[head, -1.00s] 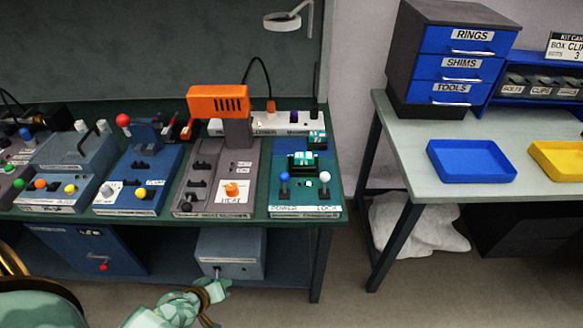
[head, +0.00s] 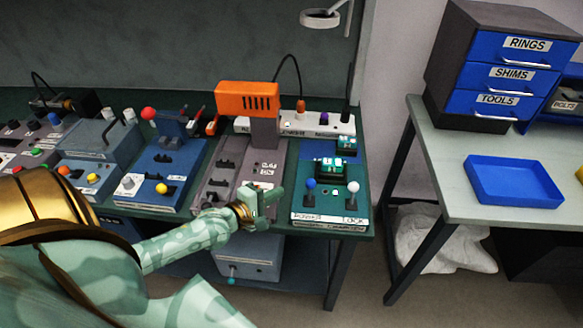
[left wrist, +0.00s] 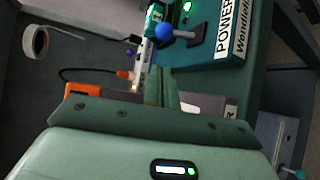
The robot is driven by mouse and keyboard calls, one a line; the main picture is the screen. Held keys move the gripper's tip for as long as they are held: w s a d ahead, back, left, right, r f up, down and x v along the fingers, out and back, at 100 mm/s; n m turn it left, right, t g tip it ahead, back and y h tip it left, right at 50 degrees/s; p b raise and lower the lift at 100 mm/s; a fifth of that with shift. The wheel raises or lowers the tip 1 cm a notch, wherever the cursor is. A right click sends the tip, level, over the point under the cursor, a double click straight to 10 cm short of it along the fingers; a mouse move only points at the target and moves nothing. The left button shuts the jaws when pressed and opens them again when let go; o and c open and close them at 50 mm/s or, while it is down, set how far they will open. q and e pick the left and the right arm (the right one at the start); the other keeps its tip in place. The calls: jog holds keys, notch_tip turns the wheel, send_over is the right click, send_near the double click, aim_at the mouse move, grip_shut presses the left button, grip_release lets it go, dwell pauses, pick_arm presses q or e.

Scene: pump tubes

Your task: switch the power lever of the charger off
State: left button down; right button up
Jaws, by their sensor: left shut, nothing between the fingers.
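The charger (head: 300,213) is a teal-green panel at the right end of the bench, with POWER and LOCK labels on its front. Its power lever (head: 310,185) has a blue knob, which also shows in the left wrist view (left wrist: 158,31), beside the POWER label (left wrist: 228,35). A second lever with a white knob (head: 353,188) stands to its right. A teal block with lit displays (head: 331,170) sits behind the levers. My left gripper (head: 272,194) is shut and empty, just left of the charger and apart from the blue knob. My right gripper is out of view.
Left of the charger stands a grey heat station with an orange head (head: 247,96). A white power strip (head: 300,124) lies behind. Blue and grey stations (head: 152,170) fill the bench further left. A gap separates this bench from the table with a blue tray (head: 513,182).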

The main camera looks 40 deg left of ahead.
aim_at(310, 188)
pick_arm(q)
jog(key=b+x, duration=0.2)
jog(key=x, duration=0.6)
jog(key=shift+w+d+f, duration=0.1)
jog(key=shift+w+f, duration=0.05)
jog(key=shift+w+d+b, duration=0.1)
jog(key=shift+w+b, duration=0.3)
jog(key=shift+w, duration=0.2)
jog(key=shift+s+d, duration=0.15)
jog(key=shift+s, duration=0.15)
